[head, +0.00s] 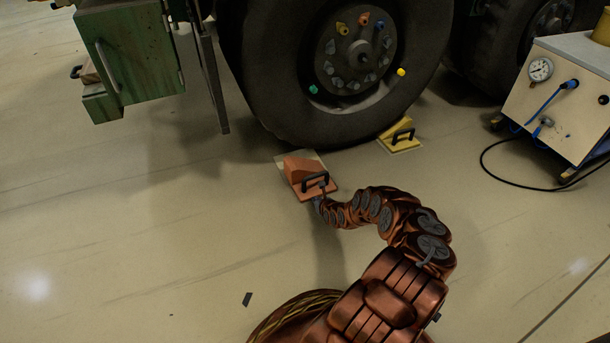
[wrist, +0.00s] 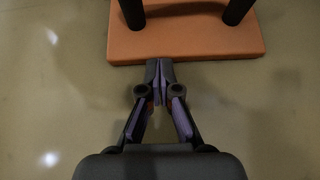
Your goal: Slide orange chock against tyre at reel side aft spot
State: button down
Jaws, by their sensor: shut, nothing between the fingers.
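The orange chock (head: 306,177) is a wedge on a flat base with a black handle. It lies on the floor near the left foot of the big tyre (head: 342,75), partly over a pale patch (head: 315,157). A small gap of floor seems to show between chock and tyre. My gripper (head: 319,199) is low at the chock's near edge. In the wrist view my gripper (wrist: 159,68) is shut, with its fingertips at the near edge of the orange base (wrist: 185,45). I cannot tell for sure whether they touch it. The handle's two posts show beyond.
A yellow chock (head: 400,136) stands by the tyre's right side. A cart with a gauge (head: 562,90) and a black cable (head: 515,178) are at the right. A green cabinet (head: 130,60) is at upper left.

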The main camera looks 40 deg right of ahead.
jog(key=shift+s+a+p, duration=0.2)
jog(key=shift+s+p, duration=0.2)
jog(key=shift+s, duration=0.25)
jog(key=shift+s+a+p, duration=0.25)
jog(key=shift+s+p, duration=0.1)
jog(key=shift+s, duration=0.35)
jog(key=shift+s+a+p, duration=0.2)
jog(key=shift+s+p, duration=0.2)
jog(key=shift+s, duration=0.25)
jog(key=shift+s+r, duration=0.1)
jog(key=shift+v, duration=2.55)
jog(key=shift+s+a+r, duration=0.1)
jog(key=shift+s+r, duration=0.3)
jog(key=shift+s, duration=0.05)
jog(key=shift+s+a+r, duration=0.2)
jog(key=shift+s, duration=0.25)
